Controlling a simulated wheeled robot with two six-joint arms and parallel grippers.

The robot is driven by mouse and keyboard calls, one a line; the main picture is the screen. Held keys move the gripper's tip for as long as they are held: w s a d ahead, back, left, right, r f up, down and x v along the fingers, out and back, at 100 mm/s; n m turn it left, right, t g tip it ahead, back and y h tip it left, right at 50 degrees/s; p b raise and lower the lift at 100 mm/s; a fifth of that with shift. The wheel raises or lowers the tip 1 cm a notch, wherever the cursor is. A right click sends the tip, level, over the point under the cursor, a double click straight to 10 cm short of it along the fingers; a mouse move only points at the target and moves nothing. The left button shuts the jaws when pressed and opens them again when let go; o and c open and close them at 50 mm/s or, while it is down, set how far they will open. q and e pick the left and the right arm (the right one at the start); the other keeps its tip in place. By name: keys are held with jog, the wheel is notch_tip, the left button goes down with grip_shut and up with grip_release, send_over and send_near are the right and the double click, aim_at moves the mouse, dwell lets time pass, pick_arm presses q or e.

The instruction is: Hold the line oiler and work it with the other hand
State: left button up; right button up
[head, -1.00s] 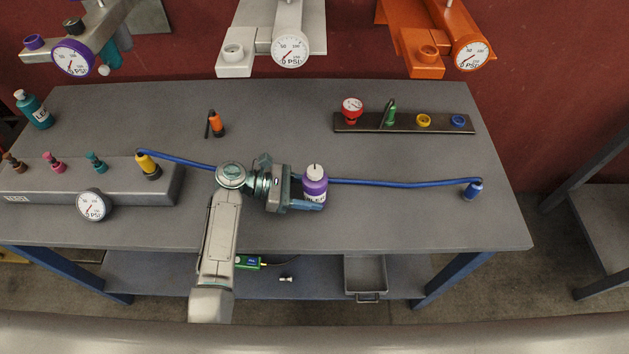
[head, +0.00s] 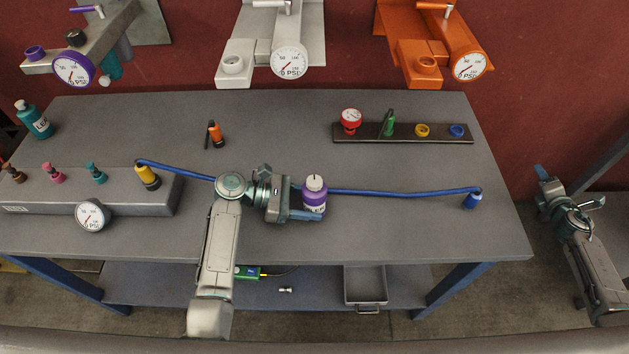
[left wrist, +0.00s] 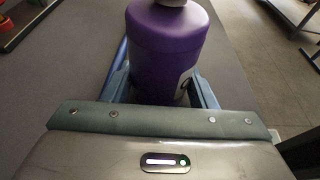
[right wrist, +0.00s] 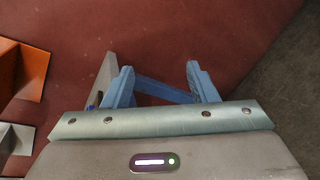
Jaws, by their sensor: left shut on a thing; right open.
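The line oiler appears to be the purple bottle with a pale cap (head: 314,196), standing upright at the middle of the bench. My left gripper (head: 305,208) is shut on it from the left. In the left wrist view the purple body (left wrist: 166,50) sits between the two blue fingers, and its top is cut off by the frame edge. My right gripper (head: 545,178) is open and empty, off the bench's right side over the floor. In the right wrist view its spread fingers (right wrist: 160,84) face the red wall.
A blue hose (head: 400,193) runs across the bench behind the bottle, from a yellow fitting (head: 147,177) to a blue one (head: 472,201). A dark rail (head: 405,138) holds several coloured parts. An orange tool (head: 216,135) stands at back left. The bench front right is clear.

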jog(key=w+a+r+n+t+y, duration=0.1)
jog(key=w+a+r+n+y, duration=0.5)
jog(key=a+r+n, duration=0.5)
jog(key=s+a+n+g+y, duration=0.1)
jog(key=a+n+g+y, duration=0.1)
jog(key=a, duration=0.6)
jog(key=s+a+f+n+g+y, duration=0.1)
jog(key=a+n+y, duration=0.3)
jog(key=a, duration=0.4)
jog(key=s+a+n+g+y, duration=0.2)
jog(key=a+n+y, duration=0.1)
jog(key=a, duration=0.5)
jog(key=shift+s+a+f+g+y, duration=0.1)
jog(key=shift+s+f+g+y, duration=0.1)
jog(key=shift+f+g+y, duration=0.3)
jog(key=s+a+n+g+y, duration=0.3)
jog(key=s+a+n+g, duration=0.15)
jog(key=a, duration=0.55)
jog(key=n+g+y, duration=0.2)
jog(key=n+g, duration=0.4)
send_near(314, 181)
jog(key=a, duration=1)
jog(key=shift+s+f, duration=0.2)
